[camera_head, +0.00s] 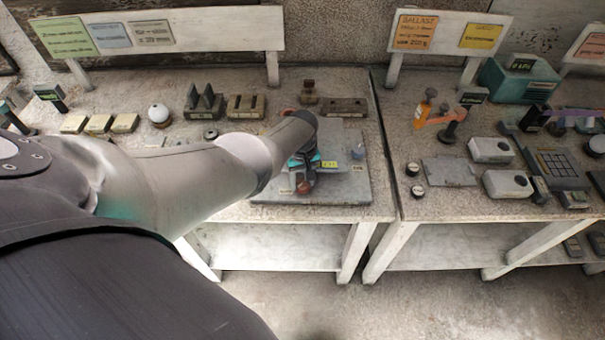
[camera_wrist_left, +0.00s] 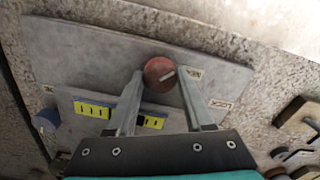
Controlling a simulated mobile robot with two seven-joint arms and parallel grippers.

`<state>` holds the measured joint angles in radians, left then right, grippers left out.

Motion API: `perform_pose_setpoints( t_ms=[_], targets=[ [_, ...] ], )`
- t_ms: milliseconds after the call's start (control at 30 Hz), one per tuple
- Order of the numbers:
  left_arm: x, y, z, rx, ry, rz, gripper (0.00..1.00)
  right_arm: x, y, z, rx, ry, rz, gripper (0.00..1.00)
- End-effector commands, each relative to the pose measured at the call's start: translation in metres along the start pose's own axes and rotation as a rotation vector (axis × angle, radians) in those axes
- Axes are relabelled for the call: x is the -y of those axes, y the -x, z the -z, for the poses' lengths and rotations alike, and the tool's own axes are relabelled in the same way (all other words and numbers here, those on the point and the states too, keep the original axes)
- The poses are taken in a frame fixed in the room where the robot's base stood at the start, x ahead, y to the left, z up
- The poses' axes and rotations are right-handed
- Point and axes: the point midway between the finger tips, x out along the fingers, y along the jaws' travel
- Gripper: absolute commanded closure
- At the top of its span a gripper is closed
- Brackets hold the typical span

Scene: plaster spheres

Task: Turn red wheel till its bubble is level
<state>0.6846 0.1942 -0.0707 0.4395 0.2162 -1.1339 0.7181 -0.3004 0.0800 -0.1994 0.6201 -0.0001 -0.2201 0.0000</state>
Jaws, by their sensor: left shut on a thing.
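The red wheel (camera_wrist_left: 159,74) is a round knob with a pale pointer mark, set on a grey panel (camera_wrist_left: 110,55) near the panel's edge in the left wrist view. My left gripper (camera_wrist_left: 161,80) has one finger on each side of it and is shut on it. Two yellow windows with dark marks, one longer (camera_wrist_left: 92,110) and one shorter (camera_wrist_left: 151,122), sit on the panel; a finger partly covers the shorter one. I cannot make out a bubble. In the head view my left arm covers much of the panel (camera_head: 345,185). My right gripper is not in view.
A blue knob (camera_wrist_left: 45,121) stands at the panel's left in the wrist view. Behind my arm in the head view are a white sphere (camera_head: 159,114) and dark upright blocks (camera_head: 204,100). A second bench with a keypad (camera_head: 557,164) stands at the right.

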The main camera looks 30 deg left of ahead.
Motion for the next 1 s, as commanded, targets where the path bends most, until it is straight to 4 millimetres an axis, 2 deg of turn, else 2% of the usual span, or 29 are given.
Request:
perform_pose_setpoints(
  t_ms=[600,1000],
  targets=[
    [-0.0001,0.0013,0.0009,-0.002,0.575,-0.002,1.0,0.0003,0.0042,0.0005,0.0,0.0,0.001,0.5],
    [0.0004,0.0012,0.0012,-0.003,0.828,-0.002,1.0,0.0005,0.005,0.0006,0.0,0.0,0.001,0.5]
  ],
)
